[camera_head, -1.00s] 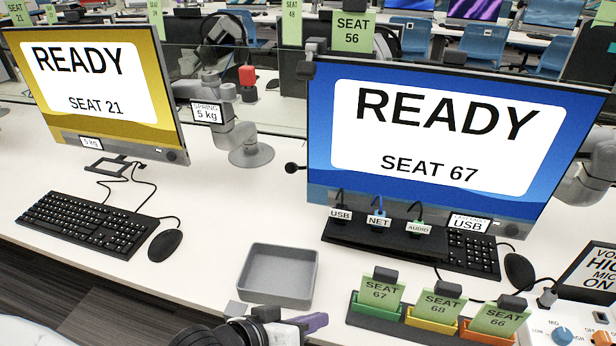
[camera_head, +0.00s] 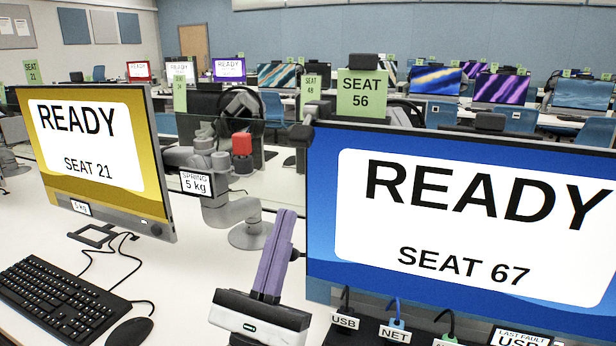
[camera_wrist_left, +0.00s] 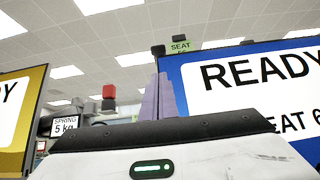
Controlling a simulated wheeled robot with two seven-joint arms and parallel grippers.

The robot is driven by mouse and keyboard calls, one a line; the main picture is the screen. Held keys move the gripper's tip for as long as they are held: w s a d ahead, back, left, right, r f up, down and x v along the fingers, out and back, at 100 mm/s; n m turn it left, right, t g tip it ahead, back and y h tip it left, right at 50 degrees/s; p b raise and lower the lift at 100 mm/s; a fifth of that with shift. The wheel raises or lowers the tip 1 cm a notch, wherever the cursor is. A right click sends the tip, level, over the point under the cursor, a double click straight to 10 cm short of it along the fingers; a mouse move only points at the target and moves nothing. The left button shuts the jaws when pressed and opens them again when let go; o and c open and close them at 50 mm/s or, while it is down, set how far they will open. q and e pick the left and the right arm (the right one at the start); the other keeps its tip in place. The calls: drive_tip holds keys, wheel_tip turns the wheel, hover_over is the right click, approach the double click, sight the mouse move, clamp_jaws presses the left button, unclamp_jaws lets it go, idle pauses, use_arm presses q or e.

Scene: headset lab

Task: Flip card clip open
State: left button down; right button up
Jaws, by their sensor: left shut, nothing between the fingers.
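A green SEAT 56 card (camera_head: 362,94) stands upright above the top edge of the blue monitor (camera_head: 450,218). A dark clip (camera_head: 363,61) sits at the card's top and looks shut, though it is small in the picture. The card also shows in the left wrist view (camera_wrist_left: 185,46), partly hidden behind the monitor. My left gripper (camera_head: 286,214), with purple fingers, points up just left of the blue monitor, below the card and apart from it. Its fingers are shut with nothing between them; they show in the left wrist view (camera_wrist_left: 164,76). My right gripper is not in view.
A grey arm with a red block (camera_head: 242,143) and a SPRING 5 kg label (camera_head: 196,183) stands behind the gripper. A yellow monitor (camera_head: 95,150) and a keyboard (camera_head: 48,300) are at left. A dark part (camera_head: 318,109) juts from the blue monitor's top left corner.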

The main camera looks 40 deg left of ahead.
sight(305, 127)
use_arm(q)
drive_tip(key=shift+s+a+r+y, duration=0.1)
drive_tip(key=shift+s+y, duration=0.05)
drive_tip(key=shift+y, duration=0.15)
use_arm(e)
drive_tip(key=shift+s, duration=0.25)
